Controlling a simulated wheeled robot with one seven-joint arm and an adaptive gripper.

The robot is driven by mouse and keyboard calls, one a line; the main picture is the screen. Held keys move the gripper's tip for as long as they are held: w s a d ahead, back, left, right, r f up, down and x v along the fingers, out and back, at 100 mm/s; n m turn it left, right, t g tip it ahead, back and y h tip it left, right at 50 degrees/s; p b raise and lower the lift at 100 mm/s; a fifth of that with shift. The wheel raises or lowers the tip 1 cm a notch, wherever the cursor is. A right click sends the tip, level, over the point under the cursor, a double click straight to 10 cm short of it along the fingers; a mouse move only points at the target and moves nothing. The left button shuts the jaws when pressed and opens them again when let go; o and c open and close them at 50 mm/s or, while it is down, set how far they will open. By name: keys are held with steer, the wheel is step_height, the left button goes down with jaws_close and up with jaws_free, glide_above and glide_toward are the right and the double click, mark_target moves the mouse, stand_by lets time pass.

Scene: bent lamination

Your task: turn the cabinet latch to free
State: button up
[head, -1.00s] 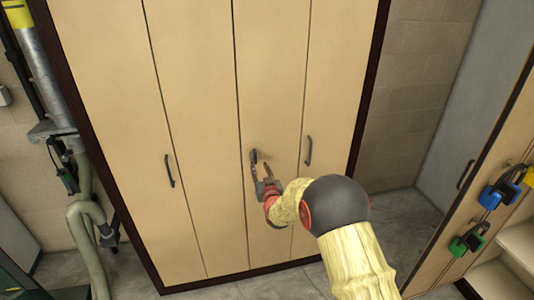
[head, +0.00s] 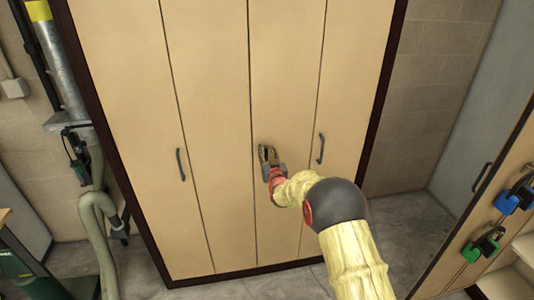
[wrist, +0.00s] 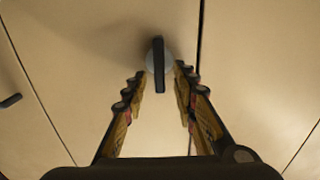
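The cabinet latch (wrist: 159,68) is a dark, narrow bar on a round grey base, on the tan cabinet front (head: 220,90) beside a door seam. In the wrist view the bar stands roughly upright in the picture. My gripper (wrist: 160,78) is open, with one finger on each side of the bar's lower part. Small gaps show between the bar and both fingers, and I see no contact. In the head view my gripper (head: 267,155) is at the cabinet front and covers most of the latch.
Dark door handles flank the latch, one on the left (head: 181,164) and one on the right (head: 321,148). A pipe and hose (head: 95,200) stand left of the cabinet. Blue and green padlocks (head: 507,201) hang at the right. Grey floor shows below.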

steer(key=shift+c, duration=0.8)
jaws_close()
steer(key=shift+m+b, duration=0.3)
steer(key=m+b, duration=0.1)
steer(key=m, duration=0.1)
steer(key=m+b, duration=0.2)
steer(key=d+m+b, duration=0.1)
steer(key=m+b, duration=0.1)
steer(key=m, duration=0.1)
steer(key=shift+w+d+f, duration=0.1)
steer(key=shift+w+f, duration=0.05)
steer(key=shift+f, duration=0.15)
steer(key=m+b, duration=0.1)
steer(key=m, duration=0.2)
steer(key=f+m+b, duration=0.1)
steer(key=m+b, duration=0.1)
steer(key=m, duration=0.1)
steer(key=m+b, duration=0.1)
steer(key=m, duration=0.3)
steer(key=shift+w+d+f, duration=0.1)
steer(key=shift+d+f, duration=0.15)
steer(key=shift+d, duration=0.15)
steer(key=shift+m, duration=0.3)
